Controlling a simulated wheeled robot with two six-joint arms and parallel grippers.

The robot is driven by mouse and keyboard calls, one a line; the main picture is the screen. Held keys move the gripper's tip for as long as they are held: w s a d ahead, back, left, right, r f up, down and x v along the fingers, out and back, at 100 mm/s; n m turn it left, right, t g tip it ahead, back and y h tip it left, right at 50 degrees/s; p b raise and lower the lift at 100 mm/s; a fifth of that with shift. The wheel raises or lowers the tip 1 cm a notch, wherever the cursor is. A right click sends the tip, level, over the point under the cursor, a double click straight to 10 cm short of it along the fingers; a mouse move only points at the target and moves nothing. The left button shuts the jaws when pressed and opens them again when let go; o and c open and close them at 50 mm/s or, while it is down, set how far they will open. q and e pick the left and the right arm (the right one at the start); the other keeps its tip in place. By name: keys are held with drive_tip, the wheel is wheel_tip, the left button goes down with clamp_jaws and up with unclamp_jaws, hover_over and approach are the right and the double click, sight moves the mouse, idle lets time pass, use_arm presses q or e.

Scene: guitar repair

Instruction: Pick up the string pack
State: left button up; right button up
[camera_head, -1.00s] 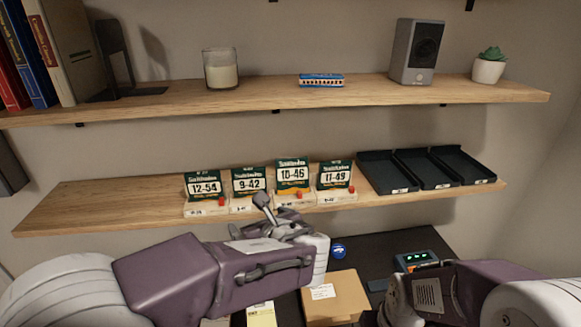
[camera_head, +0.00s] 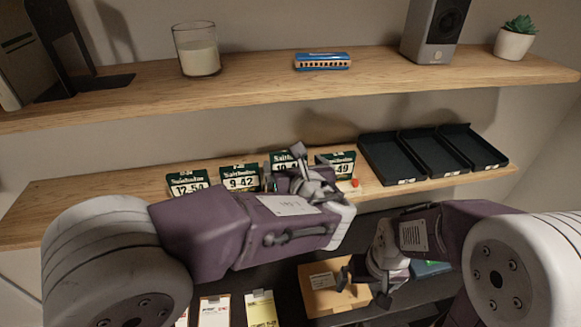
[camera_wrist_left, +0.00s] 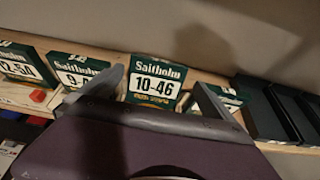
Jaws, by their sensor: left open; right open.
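Several green and white string packs stand in a row on the lower shelf. The 12-54 pack (camera_head: 188,181) is leftmost, then the 9-42 pack (camera_head: 240,178), the 10-46 pack (camera_head: 284,160) and a right-hand pack (camera_head: 343,164), partly hidden. My left gripper (camera_head: 303,160) is open in front of the 10-46 pack and covers part of it. In the left wrist view the 10-46 pack (camera_wrist_left: 155,82) appears between the two spread fingers (camera_wrist_left: 158,90), with no visible grip on it. My right gripper (camera_head: 362,287) is open and empty, low over the cardboard box.
Black trays (camera_head: 432,152) sit on the lower shelf at right. The upper shelf (camera_head: 260,90) holds a candle (camera_head: 197,50), a blue harmonica (camera_head: 322,61), a speaker (camera_head: 434,30) and a plant (camera_head: 515,38). A cardboard box (camera_head: 325,290) lies below.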

sight(288, 158)
use_arm(q)
drive_tip(key=x, duration=0.2)
drive_tip(key=p+x, duration=0.1)
drive_tip(key=x, duration=0.1)
drive_tip(key=p+x, duration=0.1)
drive_tip(key=x, duration=0.1)
drive_tip(key=shift+w+a+r, duration=0.15)
drive_tip(key=shift+a+r, duration=0.15)
drive_tip(key=shift+a, duration=0.1)
drive_tip(key=shift+w+f, duration=0.2)
drive_tip(key=shift+d, duration=0.15)
drive_tip(key=shift+w+f, duration=0.15)
drive_tip(key=c, duration=1)
drive_tip(key=shift+c, duration=1.2)
use_arm(e)
drive_tip(key=shift+w+a+r, duration=0.1)
drive_tip(key=shift+w+r, duration=0.2)
drive_tip(key=shift+r, duration=0.2)
drive_tip(key=shift+w+a+r, duration=0.1)
drive_tip(key=shift+w+r, duration=0.15)
drive_tip(key=shift+r, duration=0.2)
